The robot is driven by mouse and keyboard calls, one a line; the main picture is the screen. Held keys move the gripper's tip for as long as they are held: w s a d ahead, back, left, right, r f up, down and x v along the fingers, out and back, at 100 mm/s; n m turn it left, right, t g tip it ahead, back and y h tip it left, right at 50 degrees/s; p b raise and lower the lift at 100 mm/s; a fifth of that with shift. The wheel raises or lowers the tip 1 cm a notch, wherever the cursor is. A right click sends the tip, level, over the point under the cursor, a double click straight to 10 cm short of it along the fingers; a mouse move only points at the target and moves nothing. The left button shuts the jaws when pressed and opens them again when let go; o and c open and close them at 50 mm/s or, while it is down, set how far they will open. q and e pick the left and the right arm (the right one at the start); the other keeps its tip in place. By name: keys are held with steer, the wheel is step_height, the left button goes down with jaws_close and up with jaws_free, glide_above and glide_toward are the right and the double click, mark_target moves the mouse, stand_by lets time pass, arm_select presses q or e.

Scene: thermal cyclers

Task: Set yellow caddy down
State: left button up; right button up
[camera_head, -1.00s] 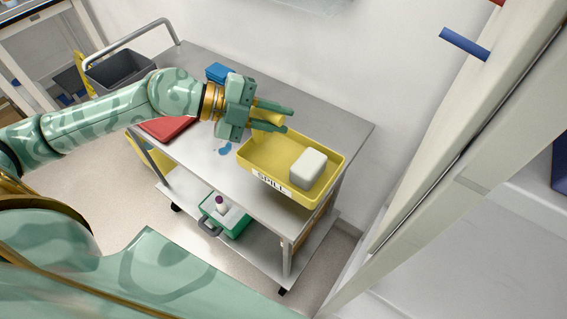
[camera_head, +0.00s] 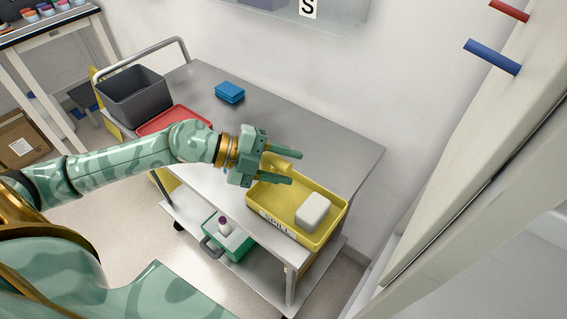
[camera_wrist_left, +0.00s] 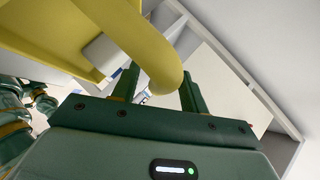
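The yellow caddy (camera_head: 337,222), labelled SPILL, sits level at the right front corner of the metal cart's top (camera_head: 290,110). A white block (camera_head: 313,209) lies inside it. My left gripper (camera_head: 290,167) is at the caddy's left end, its fingers spread on both sides of the yellow handle (camera_head: 274,161). In the left wrist view, the handle's rounded end (camera_wrist_left: 160,70) lies over the space between the fingers (camera_wrist_left: 160,90), with a gap beside it, so the gripper looks open. The caddy's underside is hidden. My right gripper is not in view.
A blue sponge-like block (camera_head: 230,92), a red tray (camera_head: 172,119) and a grey bin (camera_head: 135,95) are on the cart's left part. A green carrier (camera_head: 238,247) with a purple-capped bottle stands on the lower shelf. The cart top behind the caddy is clear.

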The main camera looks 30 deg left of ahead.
arm_select(q)
steer(key=shift+r, duration=0.15)
steer(key=p+v, duration=0.4)
steer(key=v, duration=0.8)
stand_by(0.9)
